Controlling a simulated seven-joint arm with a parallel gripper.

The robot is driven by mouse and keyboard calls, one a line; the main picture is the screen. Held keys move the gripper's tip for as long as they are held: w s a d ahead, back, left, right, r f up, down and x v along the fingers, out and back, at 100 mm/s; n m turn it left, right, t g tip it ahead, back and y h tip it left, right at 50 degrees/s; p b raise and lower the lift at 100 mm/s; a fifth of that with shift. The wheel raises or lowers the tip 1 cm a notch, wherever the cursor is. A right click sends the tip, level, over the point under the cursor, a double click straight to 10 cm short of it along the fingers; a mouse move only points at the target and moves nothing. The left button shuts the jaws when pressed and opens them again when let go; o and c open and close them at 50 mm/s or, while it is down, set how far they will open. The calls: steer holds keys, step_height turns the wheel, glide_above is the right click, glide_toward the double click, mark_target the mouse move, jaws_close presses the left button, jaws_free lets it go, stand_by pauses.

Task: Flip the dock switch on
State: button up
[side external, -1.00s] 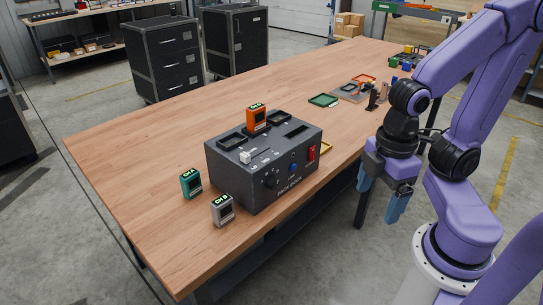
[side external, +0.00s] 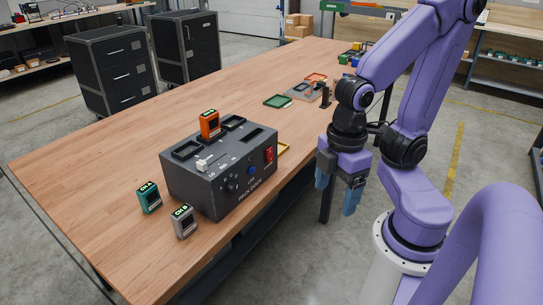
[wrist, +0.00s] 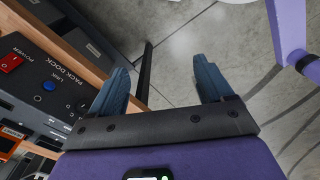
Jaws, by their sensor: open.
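The grey pack dock (side external: 215,196) sits near the front edge of the wooden table. Its red power switch (side external: 269,155) is on the right of its front face; it also shows in the wrist view (wrist: 11,63), labelled POWER. I cannot tell which way the switch is set. A blue button (side external: 251,171) and a black knob (side external: 232,185) are left of it. My gripper (side external: 337,198) is open and empty, pointing down beyond the table edge, right of the dock and apart from it. Its two blue fingers (wrist: 160,80) are spread in the wrist view.
An orange module (side external: 209,124) stands in the dock's top, behind a white lever (side external: 204,163). Teal (side external: 149,198) and grey (side external: 184,222) modules stand on the table left of the dock. A green tray (side external: 278,101) and small parts lie farther back. Space before the switch is clear.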

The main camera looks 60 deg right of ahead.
steer(key=shift+w, duration=0.4)
steer(key=c, duration=1)
steer(key=shift+n+t+y, duration=0.3)
steer(key=shift+n+t, duration=0.1)
steer(key=shift+n, duration=0.4)
steer(key=w, duration=0.2)
steer(key=w+d, duration=0.1)
steer(key=w, duration=0.1)
steer(key=w+d, duration=0.1)
steer(key=w, duration=0.1)
steer(key=shift+d+f, duration=0.15)
steer(key=shift+f, duration=0.1)
jaws_close()
steer(key=w+d+n+t+h, duration=0.1)
steer(key=w+d+n+t, duration=0.1)
steer(key=w+d, duration=0.8)
steer(key=shift+w+d+f+n+t, duration=0.15)
steer(key=shift+d+f+n+t, duration=0.2)
steer(key=shift+d+n, duration=1.15)
steer(key=shift+d+r+m, duration=0.1)
steer(key=shift+d+m, duration=0.4)
steer(key=shift+m, duration=0.1)
